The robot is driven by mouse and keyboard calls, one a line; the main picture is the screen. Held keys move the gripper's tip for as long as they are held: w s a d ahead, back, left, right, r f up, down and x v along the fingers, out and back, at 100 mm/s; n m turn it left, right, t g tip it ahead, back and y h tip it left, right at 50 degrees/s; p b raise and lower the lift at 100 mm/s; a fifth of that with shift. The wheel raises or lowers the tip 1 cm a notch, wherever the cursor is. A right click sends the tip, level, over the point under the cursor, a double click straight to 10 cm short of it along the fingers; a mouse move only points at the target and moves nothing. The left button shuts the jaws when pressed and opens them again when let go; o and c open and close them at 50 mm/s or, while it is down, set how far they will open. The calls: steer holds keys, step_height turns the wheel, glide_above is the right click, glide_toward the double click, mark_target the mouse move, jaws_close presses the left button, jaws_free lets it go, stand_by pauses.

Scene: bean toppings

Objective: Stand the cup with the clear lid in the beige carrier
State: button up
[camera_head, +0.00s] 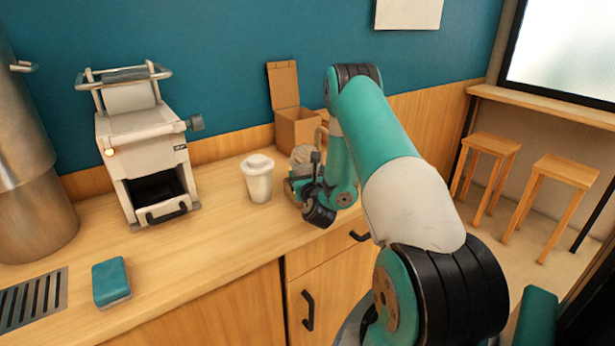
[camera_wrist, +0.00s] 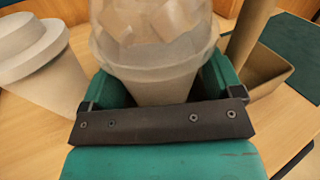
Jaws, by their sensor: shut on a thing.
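The cup with the clear lid (camera_wrist: 150,45) is between my gripper's fingers (camera_wrist: 163,88) in the wrist view, apparently upright, with pale cubes showing through it. In the head view, this cup (camera_head: 301,156) is partly hidden behind my gripper (camera_head: 302,180), which is shut on it. I cannot tell whether its base touches the counter. An open tan box, seemingly the beige carrier (camera_head: 293,133), stands behind and beside the held cup, with a tall upright panel. In the wrist view, an open beige compartment (camera_wrist: 268,75) shows to the right of the cup, apart from it.
A white lidded cup (camera_head: 258,182) stands on the counter (camera_head: 215,240) left of my gripper; it also shows in the wrist view (camera_wrist: 45,70). A coffee machine (camera_head: 148,150) and a teal sponge (camera_head: 111,281) are farther left. The front-middle counter is clear.

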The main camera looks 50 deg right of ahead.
steer(key=shift+f, duration=0.15)
steer(key=o, duration=0.5)
